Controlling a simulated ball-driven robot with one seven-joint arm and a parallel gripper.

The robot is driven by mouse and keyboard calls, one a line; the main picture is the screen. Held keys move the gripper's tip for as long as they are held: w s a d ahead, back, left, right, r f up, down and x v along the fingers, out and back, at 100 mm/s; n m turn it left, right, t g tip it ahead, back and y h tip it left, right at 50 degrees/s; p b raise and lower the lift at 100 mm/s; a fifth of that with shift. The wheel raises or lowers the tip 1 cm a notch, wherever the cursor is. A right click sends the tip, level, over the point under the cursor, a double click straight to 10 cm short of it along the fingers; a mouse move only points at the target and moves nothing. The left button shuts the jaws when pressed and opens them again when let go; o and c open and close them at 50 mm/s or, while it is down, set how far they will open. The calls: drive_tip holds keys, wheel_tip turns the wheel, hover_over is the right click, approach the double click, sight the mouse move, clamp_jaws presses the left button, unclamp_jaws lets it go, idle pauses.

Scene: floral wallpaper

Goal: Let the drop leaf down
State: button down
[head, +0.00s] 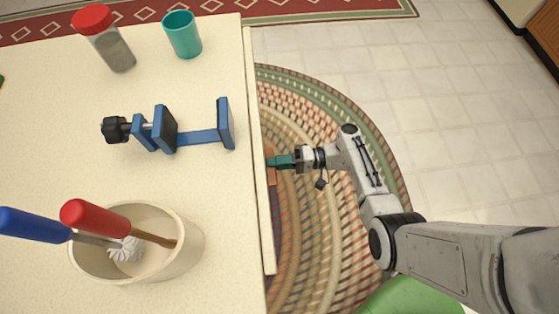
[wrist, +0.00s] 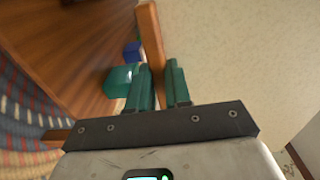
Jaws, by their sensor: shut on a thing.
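The cream table top (head: 60,165) fills the left of the head view. A narrow cream strip, apparently the drop leaf (head: 262,215), runs along its right edge and is seen nearly edge-on, so its exact angle is hard to tell. My gripper (head: 275,162) is just right of this strip, low beside it. In the wrist view, its teal fingers are shut on a wooden bar (wrist: 150,40), which shows as a small orange-brown piece in the head view (head: 271,175). A cream panel (wrist: 230,50) lies close to the right of the bar. Where the bar joins the table is hidden.
On the table are a blue clamp (head: 198,137), a teal cup (head: 182,36), a red-lidded shaker (head: 117,52) and a crock (head: 185,250) holding handled tools. A braided rug (head: 320,240) lies under my arm. Tiled floor (head: 460,130) is clear at right. A green round thing (head: 412,297) is at the bottom.

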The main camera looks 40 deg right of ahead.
drive_tip(key=shift+w+a+f, duration=0.1)
drive_tip(key=shift+a+f, duration=0.2)
drive_tip(key=shift+a, duration=0.3)
drive_tip(key=c, duration=1.3)
unclamp_jaws()
drive_tip(key=shift+w+f, duration=0.1)
drive_tip(key=shift+o, duration=1.1)
drive_tip(key=shift+w, duration=0.1)
drive_tip(key=shift+r, duration=0.25)
drive_tip(key=v, duration=1.2)
drive_tip(key=shift+f, duration=0.2)
